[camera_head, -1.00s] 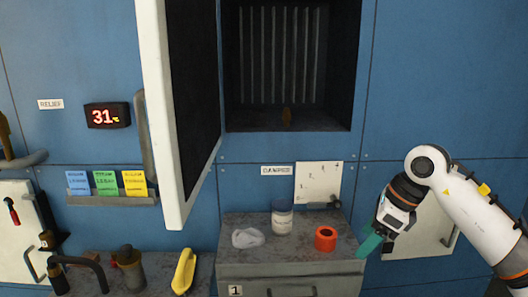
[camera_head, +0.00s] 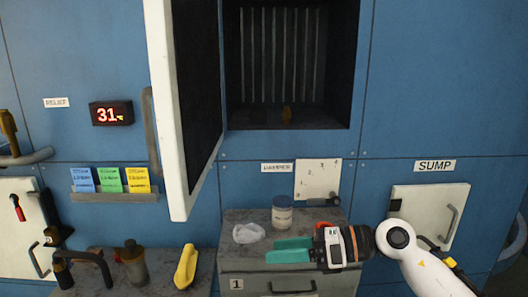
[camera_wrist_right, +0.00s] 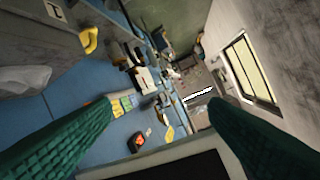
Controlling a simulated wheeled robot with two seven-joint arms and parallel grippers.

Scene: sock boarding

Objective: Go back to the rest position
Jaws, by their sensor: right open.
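My right gripper (camera_head: 275,250) points left, in front of the top of the grey drawer cabinet (camera_head: 235,267). Its green fingers overlap one another in the head view. In the right wrist view the right gripper (camera_wrist_right: 160,105) shows its two green fingers wide apart, with nothing held between them. The white right arm comes in from the lower right. My left gripper is in neither view.
A red ring (camera_head: 321,231) is mostly hidden behind my gripper. The open white door (camera_head: 168,150) sticks out at centre left. A yellow object (camera_head: 185,268) lies at lower left.

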